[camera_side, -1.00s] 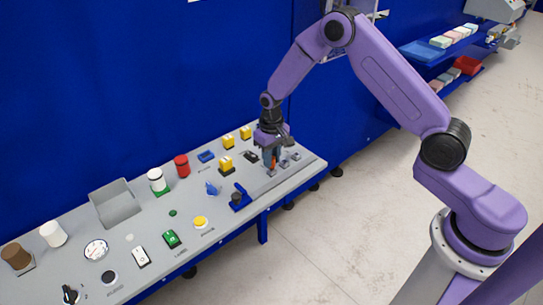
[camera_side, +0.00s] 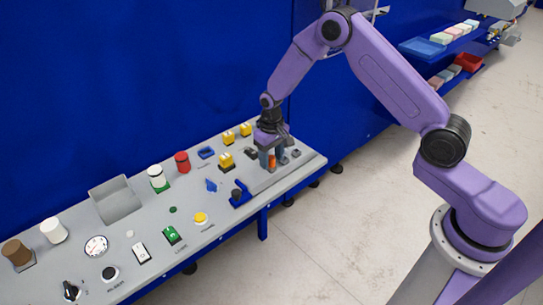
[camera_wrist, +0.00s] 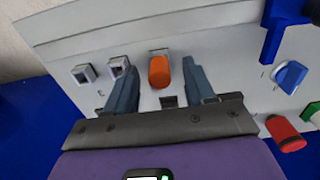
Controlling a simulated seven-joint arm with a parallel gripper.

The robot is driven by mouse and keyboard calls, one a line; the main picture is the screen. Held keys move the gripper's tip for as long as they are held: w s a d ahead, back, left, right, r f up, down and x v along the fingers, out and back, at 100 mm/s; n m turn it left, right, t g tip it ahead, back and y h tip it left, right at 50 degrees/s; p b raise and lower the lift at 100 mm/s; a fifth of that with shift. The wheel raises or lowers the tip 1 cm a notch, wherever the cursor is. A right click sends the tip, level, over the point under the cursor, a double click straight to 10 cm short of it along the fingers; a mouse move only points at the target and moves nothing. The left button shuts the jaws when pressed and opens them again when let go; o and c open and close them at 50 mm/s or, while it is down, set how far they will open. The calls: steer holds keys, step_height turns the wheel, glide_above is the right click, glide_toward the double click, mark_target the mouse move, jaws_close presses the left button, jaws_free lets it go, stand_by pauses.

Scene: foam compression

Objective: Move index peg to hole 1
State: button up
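The index peg is an orange rounded peg (camera_wrist: 159,72), standing in a square socket on the grey panel. It also shows small in the side view (camera_side: 272,162), low between the fingers. My gripper (camera_wrist: 160,92) has its two grey-blue fingers apart, one on each side of the peg, with gaps visible and no clear contact. In the side view my gripper (camera_side: 272,158) is low over the panel's right end. Two empty square sockets, one nearer (camera_wrist: 118,66) and one farther (camera_wrist: 84,73), lie left of the peg in the wrist view. I cannot read which is hole 1.
A blue block with a dark knob (camera_side: 239,194) stands left of my gripper. A red cylinder (camera_wrist: 285,134) and blue knob (camera_wrist: 290,76) are at right in the wrist view. The panel's front edge is close.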

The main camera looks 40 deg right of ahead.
mark_target(271, 157)
step_height(271, 157, up, 16)
steer(key=s+a+r+n, duration=0.2)
steer(key=s+a+r, duration=0.2)
steer(key=s, duration=0.2)
steer(key=s+d+n, duration=0.1)
steer(key=s+n, duration=0.2)
steer(key=s, duration=0.7)
steer(key=s+d+n, duration=0.1)
steer(key=s+n, duration=0.3)
steer(key=s, duration=0.6)
steer(key=s+d+r+n, duration=0.1)
steer(key=s+n, duration=0.2)
steer(key=s, duration=0.8)
steer(key=shift+d+n, duration=0.3)
steer(key=shift+d, duration=0.05)
